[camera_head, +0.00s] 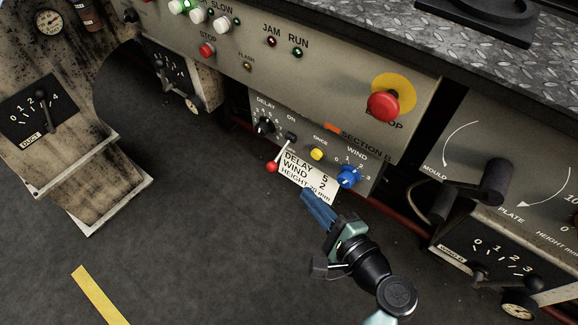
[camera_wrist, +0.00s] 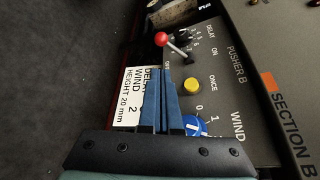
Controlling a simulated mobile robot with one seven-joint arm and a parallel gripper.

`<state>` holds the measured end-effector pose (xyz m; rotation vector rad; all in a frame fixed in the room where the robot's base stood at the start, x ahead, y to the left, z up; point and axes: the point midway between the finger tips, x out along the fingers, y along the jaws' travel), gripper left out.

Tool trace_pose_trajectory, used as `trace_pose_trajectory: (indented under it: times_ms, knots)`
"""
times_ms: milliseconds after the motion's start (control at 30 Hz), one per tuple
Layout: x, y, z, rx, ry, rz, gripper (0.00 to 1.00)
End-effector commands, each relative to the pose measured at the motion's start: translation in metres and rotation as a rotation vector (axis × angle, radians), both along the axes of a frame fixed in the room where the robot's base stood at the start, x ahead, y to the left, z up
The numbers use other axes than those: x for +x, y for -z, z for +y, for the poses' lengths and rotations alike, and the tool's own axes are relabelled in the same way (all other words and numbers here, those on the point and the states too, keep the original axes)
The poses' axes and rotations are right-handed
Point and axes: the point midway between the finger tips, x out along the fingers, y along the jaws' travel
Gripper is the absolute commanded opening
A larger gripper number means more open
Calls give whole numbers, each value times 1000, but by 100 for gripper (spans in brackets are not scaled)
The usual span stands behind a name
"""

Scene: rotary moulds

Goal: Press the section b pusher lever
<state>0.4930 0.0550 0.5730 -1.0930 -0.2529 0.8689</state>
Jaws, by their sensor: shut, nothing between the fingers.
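The section B pusher panel (camera_head: 330,172) carries a lever with a red ball tip (camera_head: 272,167) near its ON mark. In the wrist view the lever's red ball (camera_wrist: 161,39) sticks out from the panel marked PUSHER B (camera_wrist: 236,62), beyond my fingertips. My gripper (camera_head: 306,194) has blue fingers, shut and empty. It is in front of the panel, below and right of the red ball in the head view, apart from it. In the wrist view the fingers (camera_wrist: 161,72) point toward the lever and cover part of a white card.
The white card (camera_head: 308,176) reads DELAY 5, WIND 2, HEIGHT 20 mm. A black delay knob (camera_head: 264,125), yellow ONCE button (camera_head: 317,154) and blue wind knob (camera_head: 349,176) sit close by. A red stop button (camera_head: 384,105) is above right. Open floor lies left.

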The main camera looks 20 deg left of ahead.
Motion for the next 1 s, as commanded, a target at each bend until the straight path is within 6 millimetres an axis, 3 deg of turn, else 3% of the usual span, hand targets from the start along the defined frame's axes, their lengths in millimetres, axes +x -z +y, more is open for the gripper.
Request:
trace_pose_trajectory:
  times_ms: [167, 600, 1000]
  knots:
    - [8, 5, 10, 0, -2, 0, 0]
    - [57, 22, 63, -2, -3, -2, 0]
    - [66, 22, 73, -1, 0, -1, 0]
